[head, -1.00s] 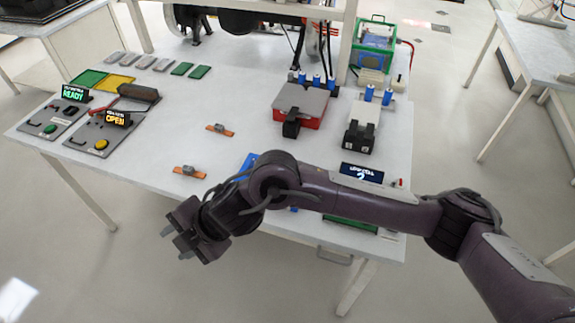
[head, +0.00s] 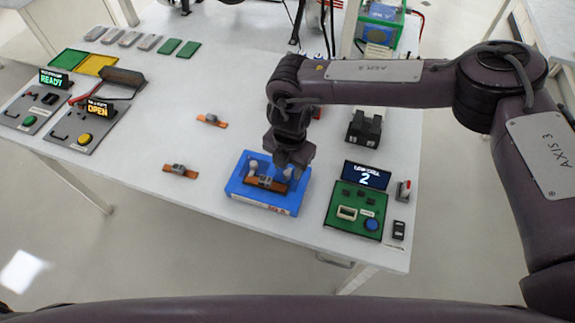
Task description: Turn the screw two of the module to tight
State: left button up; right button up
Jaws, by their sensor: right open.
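A blue fixture (head: 262,205) stands near the front edge of the table. A module, an orange-brown strip (head: 264,184) with a small grey part on it, lies on top of the fixture. My right gripper (head: 282,174) is open and points down over the right part of the fixture, close to the module. I cannot tell whether its fingers touch anything. The gripper hides part of the fixture's back right side, and the module's individual screws are too small to tell apart. My left gripper is out of view.
Two similar orange strips (head: 180,171) (head: 211,120) lie left of the fixture. A green board (head: 356,213) with a display reading 2 (head: 366,176) stands to the right. Panels reading READY (head: 54,79) and OPEN (head: 101,108) are at the far left.

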aim_at(287, 172)
jog(key=f, duration=0.2)
jog(key=shift+w+f, duration=0.3)
jog(key=shift+w, duration=0.1)
jog(key=shift+f, duration=0.35)
jog(key=c, duration=0.6)
grip_shut()
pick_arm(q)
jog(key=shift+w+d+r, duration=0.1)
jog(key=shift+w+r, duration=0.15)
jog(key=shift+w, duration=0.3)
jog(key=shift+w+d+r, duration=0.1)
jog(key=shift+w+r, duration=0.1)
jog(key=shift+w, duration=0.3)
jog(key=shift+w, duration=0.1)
